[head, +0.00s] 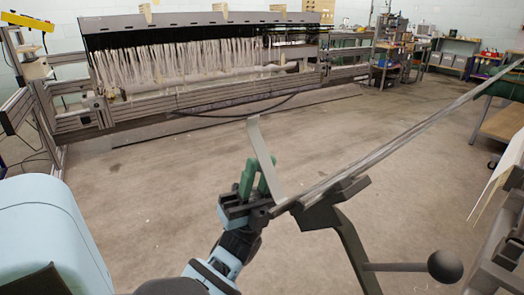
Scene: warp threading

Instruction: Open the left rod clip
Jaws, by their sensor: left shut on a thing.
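The left rod clip is a thin, pale grey flat strip (258,140) that stands up, tilted, at the near left end of the long rod bundle (400,140). My left gripper (258,176), with green fingers, is at this strip and shut on it. The strip's upper part sticks out above the fingertips. The exact contact between fingers and strip is partly hidden. The rod bundle runs from beside my left gripper up to the right edge and rests on a dark bracket (332,203). My right gripper is not in view.
A dark stand with a ball-ended lever (445,266) is at the lower right, close to my left gripper. A loom (200,70) with pale threads stands at the back left. Workbenches (505,120) line the right. The floor between is clear.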

